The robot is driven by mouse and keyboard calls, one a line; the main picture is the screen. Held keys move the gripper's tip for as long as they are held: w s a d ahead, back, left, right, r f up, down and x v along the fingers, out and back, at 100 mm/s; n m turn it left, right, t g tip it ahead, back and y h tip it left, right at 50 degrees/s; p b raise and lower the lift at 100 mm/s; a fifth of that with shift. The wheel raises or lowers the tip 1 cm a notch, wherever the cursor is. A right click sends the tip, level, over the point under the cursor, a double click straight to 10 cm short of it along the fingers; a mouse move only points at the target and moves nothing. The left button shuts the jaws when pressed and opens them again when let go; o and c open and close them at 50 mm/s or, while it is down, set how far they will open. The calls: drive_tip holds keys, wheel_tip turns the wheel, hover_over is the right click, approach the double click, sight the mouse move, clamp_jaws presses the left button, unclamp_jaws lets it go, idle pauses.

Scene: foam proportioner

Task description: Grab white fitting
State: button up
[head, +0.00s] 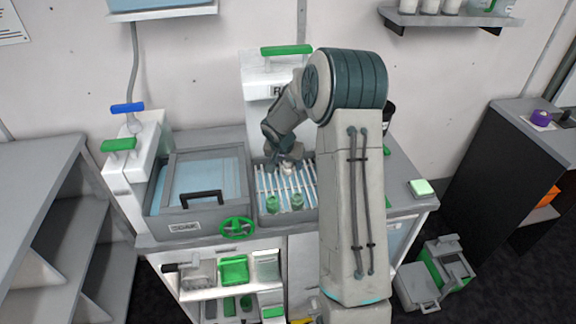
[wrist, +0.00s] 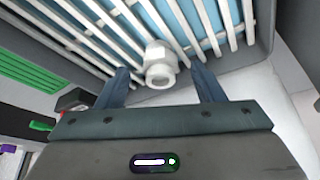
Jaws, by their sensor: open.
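The white fitting (wrist: 160,66) is a short round piece with a collar, on the white slatted rack (wrist: 88,42) in the wrist view. It shows small in the head view (head: 287,168), at the back of the rack just under my gripper. My gripper (wrist: 160,78) is open, with one dark finger on each side of the fitting. The fitting lies between the fingertips or slightly beyond them. I cannot tell whether either finger touches it. In the head view my gripper (head: 284,160) points down over the rack, partly hidden by my arm.
Two green fittings (head: 271,203) (head: 297,201) stand at the rack's front. A lidded grey basin (head: 200,160) with a black handle is left of the rack. A green handwheel (head: 237,228) is on the counter front. Shelves below hold green and white parts.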

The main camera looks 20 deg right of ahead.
drive_tip(key=shift+x, duration=1.25)
drive_tip(key=c, duration=1.1)
drive_tip(key=shift+c, duration=0.2)
